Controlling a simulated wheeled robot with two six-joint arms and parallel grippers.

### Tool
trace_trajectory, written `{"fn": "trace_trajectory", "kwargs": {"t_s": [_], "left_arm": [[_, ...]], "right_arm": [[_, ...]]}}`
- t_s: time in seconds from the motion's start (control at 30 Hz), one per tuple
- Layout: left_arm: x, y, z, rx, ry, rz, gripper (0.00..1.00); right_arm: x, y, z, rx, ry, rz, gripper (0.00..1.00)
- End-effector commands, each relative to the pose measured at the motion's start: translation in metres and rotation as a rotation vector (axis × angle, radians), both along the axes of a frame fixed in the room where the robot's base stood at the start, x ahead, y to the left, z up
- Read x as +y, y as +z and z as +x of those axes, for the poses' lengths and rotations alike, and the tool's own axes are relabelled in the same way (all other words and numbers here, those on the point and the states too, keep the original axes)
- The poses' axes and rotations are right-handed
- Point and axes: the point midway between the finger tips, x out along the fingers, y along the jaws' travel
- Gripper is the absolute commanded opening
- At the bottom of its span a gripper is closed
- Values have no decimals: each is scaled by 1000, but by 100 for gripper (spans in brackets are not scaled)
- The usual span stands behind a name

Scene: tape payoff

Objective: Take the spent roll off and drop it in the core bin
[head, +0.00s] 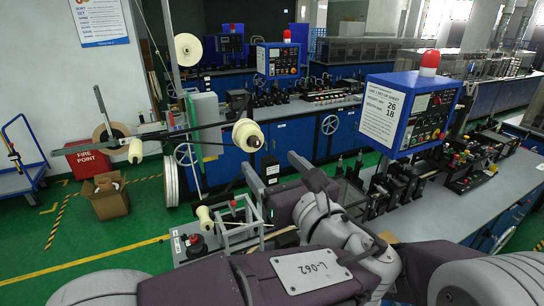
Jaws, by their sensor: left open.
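My right gripper is out of view.
A small frame with a cream roller (205,217) stands just left of my left gripper. A blue control box (408,112) with a red lamp rises above the grey bench at right. A red fire-point box (88,160) is behind the cardboard box. Green floor at left is mostly clear.

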Motion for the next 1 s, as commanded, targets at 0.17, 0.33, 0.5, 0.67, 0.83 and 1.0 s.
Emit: {"fn": "trace_trajectory", "kwargs": {"t_s": [0.17,0.33,0.5,0.67,0.83,1.0], "left_arm": [[1,-1,11,0,-8,-8,80],[13,-1,35,0,-4,-7,80],[23,-1,59,1,-4,-6,80],[32,0,81,1,-4,-6,80],[41,0,103,2,-4,-5,80],[48,-1,120,2,-5,-5,80]], "right_arm": [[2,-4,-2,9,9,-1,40],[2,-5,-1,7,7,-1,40],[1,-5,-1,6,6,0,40],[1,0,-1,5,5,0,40],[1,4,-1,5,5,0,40],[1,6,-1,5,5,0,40]]}}
